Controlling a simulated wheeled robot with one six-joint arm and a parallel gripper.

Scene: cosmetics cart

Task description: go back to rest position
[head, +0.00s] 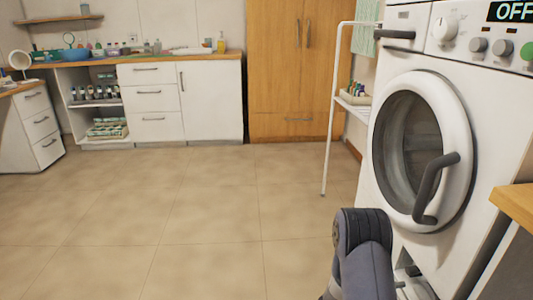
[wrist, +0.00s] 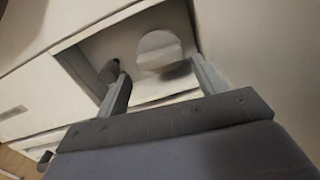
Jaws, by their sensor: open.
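My gripper (wrist: 156,64) shows in the wrist view with its two grey fingers spread apart and nothing held between them. Beyond the fingers is a pale recess (wrist: 95,48) with a rounded white piece (wrist: 160,50) and a small dark round part; I cannot tell what they belong to. In the head view a dark part of my arm rises at the lower right, in front of the white washing machine (head: 455,90). My gripper itself does not show in that view.
The machine's round door (head: 463,120) looks shut, with a dark handle. A white rack (head: 332,110) stands left of it. A wooden counter edge (head: 515,203) is at the right. White cabinets (head: 210,105) and a wooden wardrobe (head: 270,60) line the back. The tiled floor (head: 170,215) is clear.

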